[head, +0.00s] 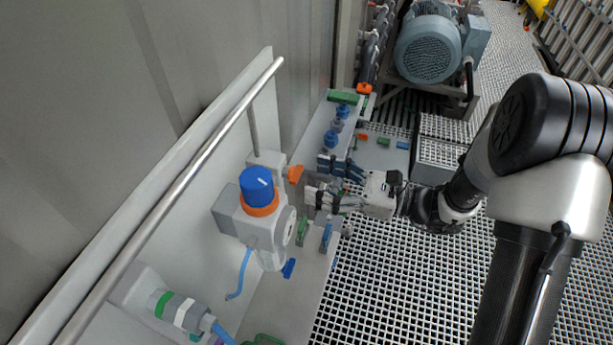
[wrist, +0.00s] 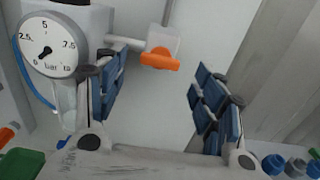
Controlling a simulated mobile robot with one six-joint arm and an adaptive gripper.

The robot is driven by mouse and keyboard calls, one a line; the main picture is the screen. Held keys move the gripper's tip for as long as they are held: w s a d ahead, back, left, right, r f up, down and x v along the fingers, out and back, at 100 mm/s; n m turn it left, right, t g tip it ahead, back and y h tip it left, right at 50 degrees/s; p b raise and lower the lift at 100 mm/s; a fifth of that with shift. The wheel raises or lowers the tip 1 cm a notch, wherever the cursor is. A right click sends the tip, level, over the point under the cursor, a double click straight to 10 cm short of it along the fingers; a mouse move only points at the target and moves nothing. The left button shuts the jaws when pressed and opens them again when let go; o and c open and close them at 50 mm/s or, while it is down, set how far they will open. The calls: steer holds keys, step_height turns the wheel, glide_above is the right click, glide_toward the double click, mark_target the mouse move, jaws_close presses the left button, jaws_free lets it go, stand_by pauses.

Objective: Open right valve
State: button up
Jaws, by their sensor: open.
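A small valve with an orange handle (head: 295,174) sits beside the pressure regulator in the head view. In the wrist view its orange handle (wrist: 160,60) lies ahead of the gap between my fingers, attached to a pale body. My gripper (head: 322,180) is close to the right of the handle in the head view. In the wrist view my gripper (wrist: 162,98) is open, with blue-padded fingers spread apart and nothing between them. The fingers appear clear of the handle. I cannot tell from these frames which valve is the right one.
The pressure regulator (head: 257,190) with a blue knob stands left of my gripper; its gauge (wrist: 46,47) is at upper left in the wrist view. A metal rail (head: 170,205) runs along the wall. Another orange handle (head: 364,88) is farther back. A motor (head: 428,48) stands beyond.

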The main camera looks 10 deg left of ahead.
mark_target(300, 175)
steer(key=shift+w+a, duration=0.15)
steer(key=shift+a, duration=1.7)
steer(key=shift+c, duration=0.4)
steer(key=c, duration=1)
